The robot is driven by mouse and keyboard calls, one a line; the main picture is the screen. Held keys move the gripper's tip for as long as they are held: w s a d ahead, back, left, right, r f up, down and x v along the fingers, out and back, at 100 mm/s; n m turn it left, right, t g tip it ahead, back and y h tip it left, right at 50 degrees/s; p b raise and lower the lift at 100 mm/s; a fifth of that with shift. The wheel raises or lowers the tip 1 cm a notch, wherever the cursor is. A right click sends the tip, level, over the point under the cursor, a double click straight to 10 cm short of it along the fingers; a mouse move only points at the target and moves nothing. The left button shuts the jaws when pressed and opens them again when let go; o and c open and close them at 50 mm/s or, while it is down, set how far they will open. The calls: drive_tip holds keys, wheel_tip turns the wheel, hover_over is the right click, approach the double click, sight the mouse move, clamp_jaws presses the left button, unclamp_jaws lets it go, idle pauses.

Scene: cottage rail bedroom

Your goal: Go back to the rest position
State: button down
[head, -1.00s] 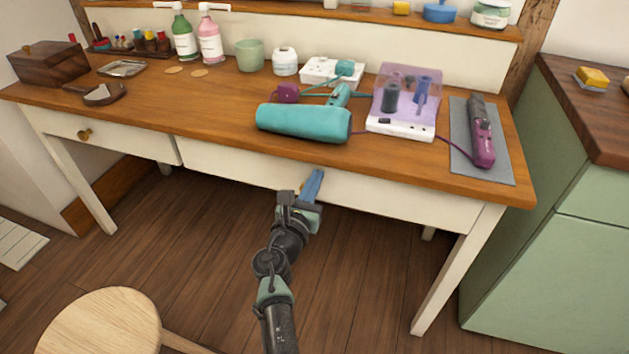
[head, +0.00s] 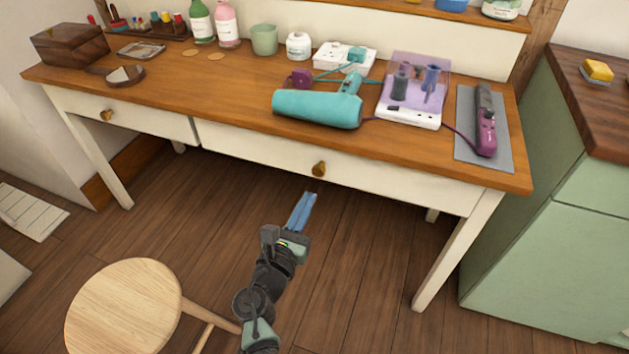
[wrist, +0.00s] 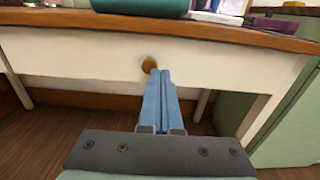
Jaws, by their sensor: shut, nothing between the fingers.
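My gripper (head: 307,200) has blue fingers that lie side by side, shut and empty. In the head view it is in front of the desk, below and a little left of the round wooden knob (head: 319,169) on the right drawer (head: 365,170). That drawer looks closed. In the wrist view the blue fingers (wrist: 159,82) point at the drawer front, and the knob (wrist: 149,65) shows just past their tips. Fingers and knob look apart in the head view.
A round wooden stool (head: 125,305) stands at the lower left. The desk top (head: 220,90) carries a teal hair dryer (head: 318,108), a power strip (head: 345,57) and a purple styling tool on a grey mat (head: 465,125). A green cabinet (head: 560,220) stands right. Floor under the desk looks clear.

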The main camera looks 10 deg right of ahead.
drive_tip(key=shift+s+a, duration=0.35)
drive_tip(key=shift+s, duration=0.2)
wheel_tip(320, 180, up, 30)
drive_tip(key=m+t+y, duration=0.1)
drive_tip(key=m+t, duration=0.2)
drive_tip(key=m, duration=1.7)
drive_tip(key=s+a+r+m+t+y, duration=0.25)
drive_tip(key=s+r, duration=0.35)
drive_tip(key=r, duration=0.3)
drive_tip(key=s+a+r+m+t+y+p, duration=0.1)
drive_tip(key=s+r+m+t+y, duration=0.25)
drive_tip(key=s+r, duration=0.45)
drive_tip(key=s+a+r+m+t+y, duration=0.25)
drive_tip(key=s+r+m, duration=0.2)
drive_tip(key=r, duration=0.55)
wheel_tip(320, 180, up, 26)
drive_tip(key=p, duration=2.6)
drive_tip(key=shift+w, duration=0.2)
